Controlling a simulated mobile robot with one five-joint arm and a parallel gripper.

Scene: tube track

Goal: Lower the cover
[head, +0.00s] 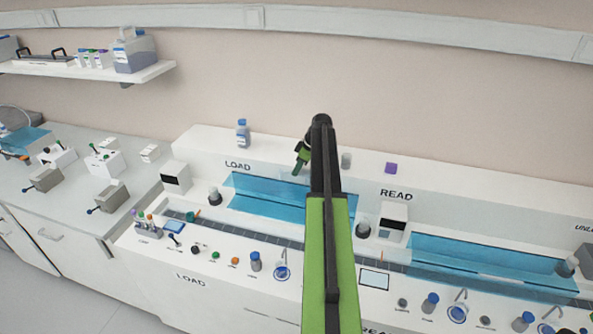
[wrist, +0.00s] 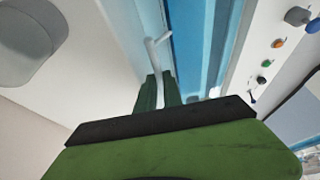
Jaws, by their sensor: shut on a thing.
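The translucent blue cover (head: 262,187) of the LOAD station lies along the back of the bench, in front of the raised back panel. It also shows as a blue sheet in the wrist view (wrist: 198,45). My gripper (head: 297,170) is at the cover's back right part, with my arm hiding the cover's right end. In the wrist view, the green fingers of my gripper (wrist: 158,92) are shut on a pale grey handle (wrist: 156,58) beside the blue sheet. How far the cover is tilted is hard to tell.
A second blue cover (head: 480,262) lies at the READ station to the right. A reagent bottle (head: 242,134) and a purple block (head: 391,168) stand on the back ledge. Knobs and a tube rack (head: 147,228) line the front. A grey cylinder (wrist: 30,45) is near my wrist.

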